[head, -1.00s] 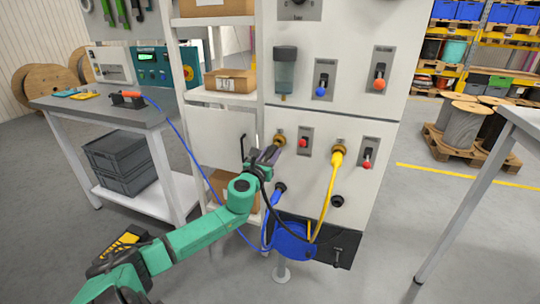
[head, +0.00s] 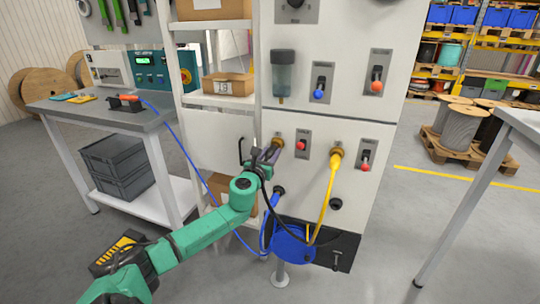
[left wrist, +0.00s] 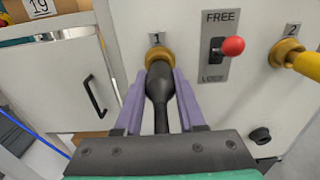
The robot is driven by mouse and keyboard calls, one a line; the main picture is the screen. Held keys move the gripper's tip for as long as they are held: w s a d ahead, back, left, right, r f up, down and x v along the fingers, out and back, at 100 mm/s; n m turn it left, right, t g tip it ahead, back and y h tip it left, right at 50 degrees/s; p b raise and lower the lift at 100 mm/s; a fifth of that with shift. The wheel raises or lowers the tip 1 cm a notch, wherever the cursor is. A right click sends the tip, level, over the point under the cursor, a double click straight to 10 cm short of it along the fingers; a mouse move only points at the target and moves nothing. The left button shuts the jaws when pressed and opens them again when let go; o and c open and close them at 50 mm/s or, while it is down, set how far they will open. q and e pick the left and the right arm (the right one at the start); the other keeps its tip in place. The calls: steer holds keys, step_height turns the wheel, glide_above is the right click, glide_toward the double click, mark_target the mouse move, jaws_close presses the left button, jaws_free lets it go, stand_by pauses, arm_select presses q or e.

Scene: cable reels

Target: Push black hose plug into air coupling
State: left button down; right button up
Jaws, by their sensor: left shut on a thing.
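My left gripper (head: 269,155) is shut on the black hose plug, which shows between its purple fingers in the left wrist view (left wrist: 159,85). The tip of the plug is at the brass air coupling (left wrist: 158,56), under the label 1. The plug lines up with the coupling; how deep it sits in it I cannot tell. In the head view the coupling (head: 277,141) is at the left of the panel's lower row, partly hidden by the gripper. The black hose (head: 266,196) hangs down from the gripper. My right gripper is not in view.
A red-knobbed lever (left wrist: 231,47) marked FREE and LOCK is right of the coupling. A yellow plug and hose (head: 333,170) sit in coupling 2. A blue hose (head: 274,200) joins a lower port near the blue reel (head: 293,244). A cupboard handle (left wrist: 94,96) is at left.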

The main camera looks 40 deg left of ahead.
arm_select(q)
steer(key=shift+c, duration=2.1)
jaws_free()
steer(key=shift+w, duration=0.1)
steer(key=p+v, duration=0.1)
steer(key=v, duration=1.3)
steer(key=shift+s, duration=0.3)
